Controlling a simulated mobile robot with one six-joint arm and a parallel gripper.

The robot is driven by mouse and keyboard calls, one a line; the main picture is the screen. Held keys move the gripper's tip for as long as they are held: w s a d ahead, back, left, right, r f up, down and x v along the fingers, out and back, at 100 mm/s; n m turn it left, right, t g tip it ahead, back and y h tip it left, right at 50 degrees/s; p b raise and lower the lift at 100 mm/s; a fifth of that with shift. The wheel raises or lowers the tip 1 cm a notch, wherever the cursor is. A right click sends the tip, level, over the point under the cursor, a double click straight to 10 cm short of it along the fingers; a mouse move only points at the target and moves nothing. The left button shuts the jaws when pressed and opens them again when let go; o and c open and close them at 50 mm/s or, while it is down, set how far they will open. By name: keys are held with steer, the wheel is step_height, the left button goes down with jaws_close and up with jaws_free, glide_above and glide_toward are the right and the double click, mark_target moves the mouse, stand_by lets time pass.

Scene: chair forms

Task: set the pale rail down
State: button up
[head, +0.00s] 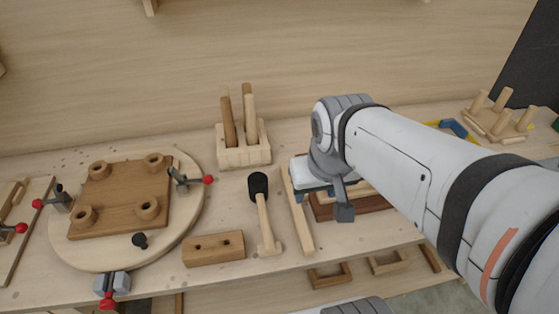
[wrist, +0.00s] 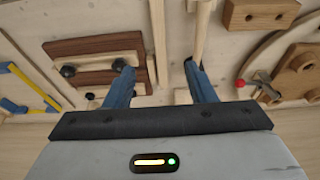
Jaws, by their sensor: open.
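The pale rail (head: 299,220) is a long, thin light-wood strip lying on the bench, running from beneath my wrist toward the front edge. In the wrist view, the rail (wrist: 159,42) shows between my two blue fingers, with a gap on each side. My gripper (wrist: 158,68) is open and empty. In the head view its fingers are mostly hidden by my wrist and arm, and the rail's far end is partly covered.
A black-headed mallet (head: 264,215) lies just left of the rail. Dark brown boards (head: 350,205) lie close on its right. A peg block (head: 244,155) stands behind, and a drilled block (head: 213,248) and round fixture (head: 70,252) lie left. Below the bench's front edge are small frames (head: 330,278).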

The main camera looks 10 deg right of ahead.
mark_target(295, 206)
steer(key=w+f+g+b, duration=0.1)
steer(key=w+f+b, duration=0.2)
steer(key=w+f, duration=0.4)
steer(key=w+f+g+b, duration=0.2)
steer(key=w+f+b, duration=0.2)
steer(key=w+f, duration=0.2)
steer(key=shift+w+d+f, duration=0.15)
steer(key=shift+w+f, duration=0.2)
steer(key=shift+f, duration=0.2)
steer(key=shift+w+f, duration=0.15)
steer(key=shift+f, duration=0.2)
step_height(295, 206, down, 7)
steer(key=shift+w+f, duration=0.1)
steer(key=shift+f, duration=0.05)
steer(key=shift+c, duration=0.4)
jaws_close()
